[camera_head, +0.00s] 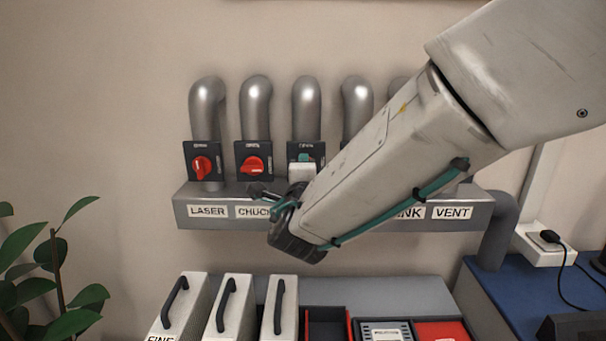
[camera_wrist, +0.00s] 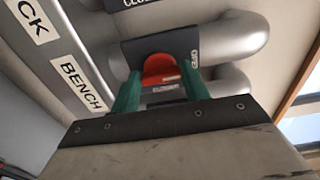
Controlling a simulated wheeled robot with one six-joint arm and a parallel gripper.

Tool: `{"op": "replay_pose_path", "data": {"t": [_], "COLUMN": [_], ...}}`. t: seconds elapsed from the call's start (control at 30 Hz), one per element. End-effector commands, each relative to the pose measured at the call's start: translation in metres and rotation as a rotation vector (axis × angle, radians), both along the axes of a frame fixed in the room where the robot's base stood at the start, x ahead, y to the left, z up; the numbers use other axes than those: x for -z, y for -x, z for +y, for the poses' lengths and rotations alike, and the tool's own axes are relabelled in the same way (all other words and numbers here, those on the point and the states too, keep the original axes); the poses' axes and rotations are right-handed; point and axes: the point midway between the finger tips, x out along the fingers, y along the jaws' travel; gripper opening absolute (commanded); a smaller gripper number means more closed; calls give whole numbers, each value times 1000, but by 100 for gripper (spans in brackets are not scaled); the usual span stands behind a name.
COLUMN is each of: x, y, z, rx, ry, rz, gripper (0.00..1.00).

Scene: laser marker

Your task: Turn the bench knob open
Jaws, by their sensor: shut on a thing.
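The bench knob (camera_wrist: 158,68) is a red rotary handle on a dark square plate, fixed to a grey pipe. In the wrist view the "BENCH" label (camera_wrist: 81,83) is on the rail beside it. My gripper (camera_wrist: 160,82) has one green finger on each side of the red knob and is shut on it. In the head view my gripper (camera_head: 305,159) is at the third valve plate (camera_head: 318,149) from the left. There my arm hides the knob and its label. How far the knob is turned cannot be told.
The red laser knob (camera_head: 202,167) and red chuck knob (camera_head: 252,164) are on plates to the left. The grey labelled rail (camera_head: 181,210) runs below. A plant (camera_head: 50,270) is at far left.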

Motion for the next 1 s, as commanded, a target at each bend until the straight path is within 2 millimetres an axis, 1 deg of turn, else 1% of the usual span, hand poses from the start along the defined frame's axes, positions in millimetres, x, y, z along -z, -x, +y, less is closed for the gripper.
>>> {"op": "replay_pose_path", "data": {"t": [0.13, 0.17, 0.2, 0.23, 0.47, 0.57, 0.67, 0.9, 1.0], "x": [0, 0, 0, 0, 0, 0, 0, 0, 0], "y": [0, 0, 0, 0, 0, 4, 17, 58, 70], "z": [1, 1, 1, 1, 0, 0, 2, 3, 4], "rx": [-3, -3, -2, -2, 0, -1, -4, -5, -4], "ry": [2, 2, 2, 1, 0, 0, 0, 0, 0], "rz": [1, 1, 1, 1, 1, 1, 1, 0, 1], "gripper": [23, 54, 65, 67, 67, 67, 67, 67, 67]}}
